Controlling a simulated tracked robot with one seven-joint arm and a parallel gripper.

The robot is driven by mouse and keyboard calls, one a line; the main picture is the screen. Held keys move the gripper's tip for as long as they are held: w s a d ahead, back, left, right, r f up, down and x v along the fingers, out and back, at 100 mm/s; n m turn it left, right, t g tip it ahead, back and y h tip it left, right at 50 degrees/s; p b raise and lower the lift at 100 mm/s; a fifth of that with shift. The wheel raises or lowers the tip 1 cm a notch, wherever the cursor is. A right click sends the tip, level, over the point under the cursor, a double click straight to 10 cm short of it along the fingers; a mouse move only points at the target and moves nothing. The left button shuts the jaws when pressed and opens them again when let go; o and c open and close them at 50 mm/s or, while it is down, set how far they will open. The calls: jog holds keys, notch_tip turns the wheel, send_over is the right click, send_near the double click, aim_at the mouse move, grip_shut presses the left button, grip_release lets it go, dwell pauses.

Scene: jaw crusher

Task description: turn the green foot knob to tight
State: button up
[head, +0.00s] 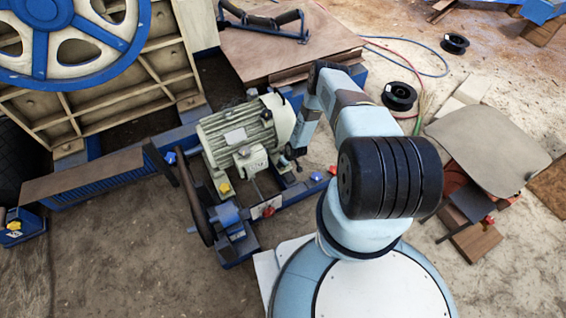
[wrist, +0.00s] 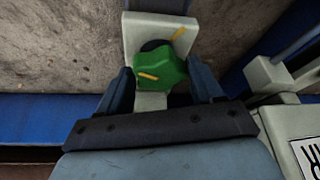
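The green foot knob (wrist: 165,68) shows in the wrist view as a lobed knob on a pale foot plate (wrist: 133,33). A yellow bar lies on the knob's left part. A second yellow mark (wrist: 178,34) is on the plate at the upper right, apart from the bar. My gripper (wrist: 158,68) has one finger on each side of the knob, standing apart; whether either finger touches it I cannot tell. In the head view my gripper (head: 292,157) reaches down at the right end of the ribbed motor (head: 240,130), and the green knob is hidden.
The motor sits on a blue frame with a yellow knob (head: 224,188), a red knob (head: 268,211) and blue knobs around it. A dark belt (head: 194,195) stands left of it. In the wrist view a pale block (wrist: 270,75) is close on the right.

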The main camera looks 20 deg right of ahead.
jog(key=c, duration=0.6)
jog(key=shift+a, duration=0.45)
jog(key=shift+s+d, duration=0.1)
jog(key=shift+d, duration=0.25)
